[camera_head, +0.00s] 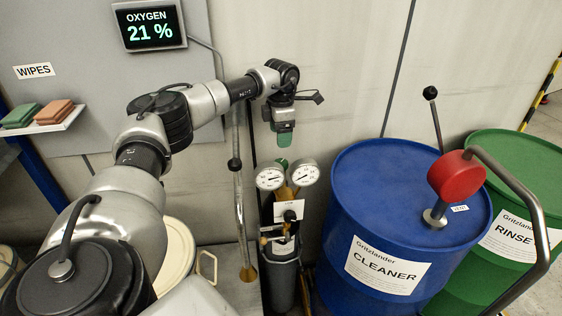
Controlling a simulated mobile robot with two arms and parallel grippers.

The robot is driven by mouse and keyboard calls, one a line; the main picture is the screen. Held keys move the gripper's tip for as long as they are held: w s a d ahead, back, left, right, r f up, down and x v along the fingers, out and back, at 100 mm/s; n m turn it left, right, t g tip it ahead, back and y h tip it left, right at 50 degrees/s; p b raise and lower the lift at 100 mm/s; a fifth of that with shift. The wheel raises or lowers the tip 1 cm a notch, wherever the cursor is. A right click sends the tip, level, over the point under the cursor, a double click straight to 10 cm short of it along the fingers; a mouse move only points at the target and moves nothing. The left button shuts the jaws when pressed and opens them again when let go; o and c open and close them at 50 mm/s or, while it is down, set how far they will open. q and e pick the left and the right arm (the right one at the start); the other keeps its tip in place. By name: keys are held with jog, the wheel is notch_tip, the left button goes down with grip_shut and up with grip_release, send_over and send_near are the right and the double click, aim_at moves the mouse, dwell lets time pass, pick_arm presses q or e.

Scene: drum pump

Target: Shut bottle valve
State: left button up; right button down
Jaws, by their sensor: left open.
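The gas bottle (283,288) is a slim dark grey cylinder standing left of the blue drum. Two round white gauges sit at its top, a left gauge (269,178) and a right gauge (305,174). A small green part (282,163), possibly the bottle valve's knob, shows just above and between the gauges. A black knob (290,215) sits lower on the fittings. My left gripper (284,127) is open and empty, pointing down above the gauges, apart from the green part. A green patch shows at its tip. My right gripper is out of view.
A blue drum (365,180) labelled Cleaner, with a red-headed pump (456,176), stands close on the right. A green drum (530,165) is beyond it. A thin upright pipe (239,200) runs left of the bottle. The wall (340,60) is behind.

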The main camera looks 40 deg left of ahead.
aim_at(281, 162)
pick_arm(q)
notch_tip(281, 162, down, 10)
jog(key=shift+p, duration=0.7)
jog(key=shift+d, duration=0.1)
jog(key=c, duration=0.9)
jog(key=n+p, duration=0.2)
jog(key=n, duration=0.1)
jog(key=shift+r+n, duration=0.15)
jog(key=shift+n, duration=0.25)
jog(key=shift+n+p, duration=0.7)
jog(key=shift+n, duration=1.2)
